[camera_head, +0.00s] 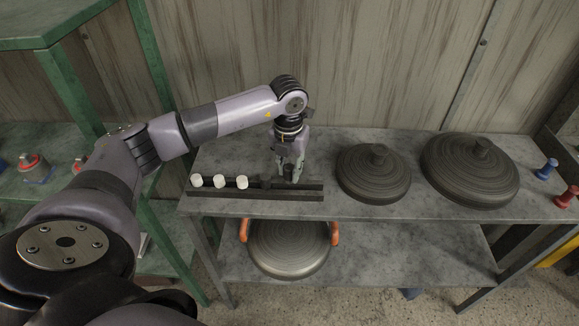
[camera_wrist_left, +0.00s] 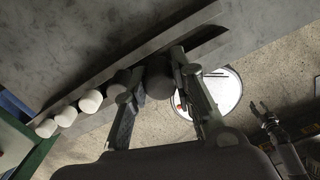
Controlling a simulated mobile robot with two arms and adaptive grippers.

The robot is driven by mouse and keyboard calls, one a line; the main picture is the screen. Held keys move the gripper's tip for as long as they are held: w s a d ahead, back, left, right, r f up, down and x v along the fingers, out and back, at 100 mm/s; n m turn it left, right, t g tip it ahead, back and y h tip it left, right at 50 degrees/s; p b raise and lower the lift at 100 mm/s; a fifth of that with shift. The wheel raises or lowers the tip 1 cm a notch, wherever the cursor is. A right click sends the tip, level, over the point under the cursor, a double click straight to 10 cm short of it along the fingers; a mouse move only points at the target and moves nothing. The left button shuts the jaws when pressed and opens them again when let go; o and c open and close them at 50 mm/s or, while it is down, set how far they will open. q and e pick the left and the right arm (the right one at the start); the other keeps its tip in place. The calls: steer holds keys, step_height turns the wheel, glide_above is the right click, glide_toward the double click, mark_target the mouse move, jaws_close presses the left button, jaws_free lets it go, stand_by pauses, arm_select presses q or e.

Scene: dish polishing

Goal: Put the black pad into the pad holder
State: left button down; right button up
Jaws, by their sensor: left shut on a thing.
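The pad holder (camera_head: 255,195) is a long dark rail near the front edge of the grey upper shelf; its rail also shows in the left wrist view (camera_wrist_left: 150,52). White round pads (camera_head: 219,181) sit in a row on its left part. My left gripper (camera_head: 289,178) points down over the right part of the holder. It is shut on the black pad (camera_wrist_left: 158,80), which shows as a dark round shape between the fingers in the left wrist view. Whether the pad touches the holder is unclear. What looks like my right gripper (camera_wrist_left: 264,112) is small at the right of the wrist view.
Two dark ridged lidded dishes (camera_head: 373,175) (camera_head: 470,172) stand right of the holder. A round dish with orange handles (camera_head: 289,248) lies on the lower shelf. Blue and red knobs (camera_head: 546,169) (camera_head: 567,197) are at the far right. A green shelf (camera_head: 60,85) is at left.

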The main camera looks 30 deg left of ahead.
mark_target(290, 177)
arm_select(q)
steer(key=shift+f+b, duration=1.25)
steer(key=shift+f, duration=0.5)
steer(key=c, duration=1.3)
jaws_free()
